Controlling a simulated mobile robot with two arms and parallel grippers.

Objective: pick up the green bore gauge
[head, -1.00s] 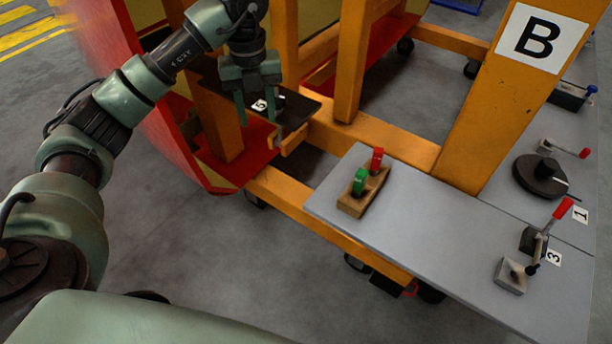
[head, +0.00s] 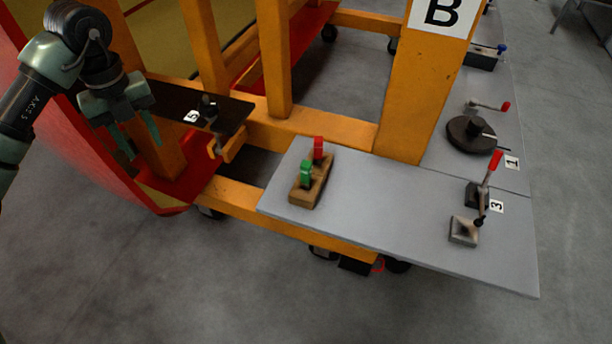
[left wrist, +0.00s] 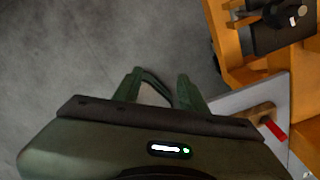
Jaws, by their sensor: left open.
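The green bore gauge (head: 306,173) stands upright in a wooden block (head: 322,184), at its near end. A red gauge (head: 319,148) stands at the block's far end. The block sits near the left end of the grey table plate. My left gripper (head: 138,144) is open and empty, in the air well to the left of the block. There the block (left wrist: 254,113) and the red gauge (left wrist: 276,131) show at the lower right; I cannot make out the green gauge. My right gripper is not in view.
The grey plate (head: 380,215) carries a magnetic base with a red lever (head: 464,230) near label 3. A dark round fixture (head: 470,134) is behind it.

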